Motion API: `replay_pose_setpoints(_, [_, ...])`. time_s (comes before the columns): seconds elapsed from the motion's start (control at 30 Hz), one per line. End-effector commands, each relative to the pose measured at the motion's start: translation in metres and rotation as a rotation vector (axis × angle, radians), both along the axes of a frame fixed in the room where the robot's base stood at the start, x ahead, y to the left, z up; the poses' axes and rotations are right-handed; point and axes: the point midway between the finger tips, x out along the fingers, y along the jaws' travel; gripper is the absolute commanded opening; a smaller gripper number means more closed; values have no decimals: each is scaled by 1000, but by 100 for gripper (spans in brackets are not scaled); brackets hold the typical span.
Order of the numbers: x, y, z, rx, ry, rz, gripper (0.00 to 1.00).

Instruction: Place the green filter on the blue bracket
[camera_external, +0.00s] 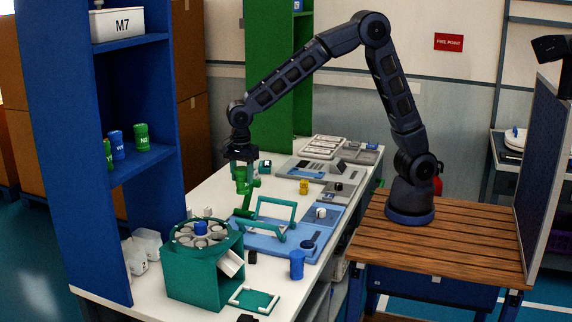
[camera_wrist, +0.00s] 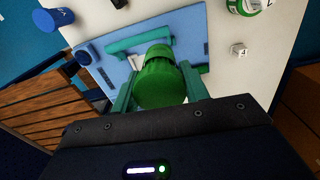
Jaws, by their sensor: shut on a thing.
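My gripper (camera_external: 243,187) hangs from the arm over the far left part of the bench. Its teal fingers are shut on a green filter (camera_wrist: 160,78), a ribbed cylinder that fills the space between them in the wrist view. A blue plate-like fixture (camera_external: 268,245) with teal handles lies on the bench below and in front of the gripper; it also shows behind the filter in the wrist view (camera_wrist: 188,35). It appears to be the blue bracket, but I cannot tell for certain. The filter hides part of it in the wrist view.
A teal box with a round carousel (camera_external: 190,270) stands at the front left. A tall blue shelf (camera_external: 60,130) rises on the left. A small white cube (camera_wrist: 238,50) and a green labelled container (camera_wrist: 247,5) lie nearby.

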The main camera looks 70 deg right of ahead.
Motion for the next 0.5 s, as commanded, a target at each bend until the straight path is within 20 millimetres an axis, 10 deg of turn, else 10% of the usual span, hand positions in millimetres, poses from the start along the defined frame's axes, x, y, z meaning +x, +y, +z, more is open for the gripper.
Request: replay_pose_setpoints(0.5, [110, -156, 3, 0, 0, -208, 21])
